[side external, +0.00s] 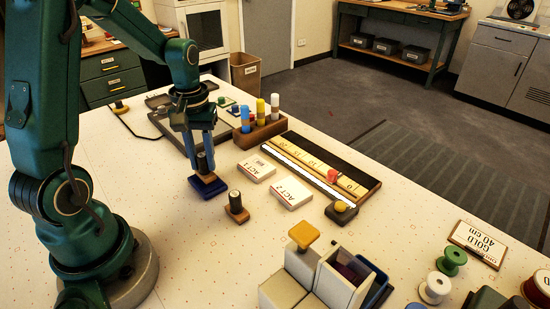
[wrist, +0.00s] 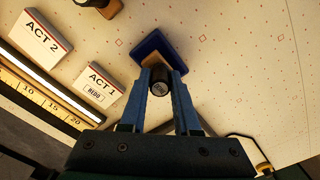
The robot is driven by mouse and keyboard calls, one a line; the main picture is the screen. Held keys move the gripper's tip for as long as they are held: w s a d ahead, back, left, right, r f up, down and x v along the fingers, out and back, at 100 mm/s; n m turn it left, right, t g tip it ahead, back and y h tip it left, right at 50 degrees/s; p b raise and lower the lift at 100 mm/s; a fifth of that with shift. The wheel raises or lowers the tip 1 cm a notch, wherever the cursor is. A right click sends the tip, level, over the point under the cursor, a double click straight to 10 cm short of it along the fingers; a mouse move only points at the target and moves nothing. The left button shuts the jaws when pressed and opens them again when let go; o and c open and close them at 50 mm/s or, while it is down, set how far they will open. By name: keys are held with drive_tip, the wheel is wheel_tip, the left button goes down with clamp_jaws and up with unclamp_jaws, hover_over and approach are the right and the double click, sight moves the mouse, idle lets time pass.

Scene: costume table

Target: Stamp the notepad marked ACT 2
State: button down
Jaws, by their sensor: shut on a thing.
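My gripper (side external: 202,146) is shut on a stamp (side external: 203,162) with a dark round handle and a wooden base. The stamp is upright at the blue ink pad (side external: 213,190); whether it presses on the pad or hovers just above, I cannot tell. In the wrist view, the handle (wrist: 159,89) is between my fingertips (wrist: 162,75), with the blue pad (wrist: 152,44) beyond. The white notepad marked ACT 2 (side external: 291,192) lies right of the pad, and also shows in the wrist view (wrist: 38,38). The ACT 1 notepad (side external: 256,168) lies beside it.
A second dark-handled stamp (side external: 237,208) stands in front of the blue pad. A ruler tray (side external: 325,165) lies behind the notepads, with a yellow-knobbed item (side external: 341,209) near it. A wooden holder (side external: 261,131) is at the back. ACT 1 bears a small boxed word in the wrist view.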

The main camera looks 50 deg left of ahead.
drive_tip(key=shift+f, duration=0.45)
idle(1.1)
drive_tip(key=shift+r, duration=3.6)
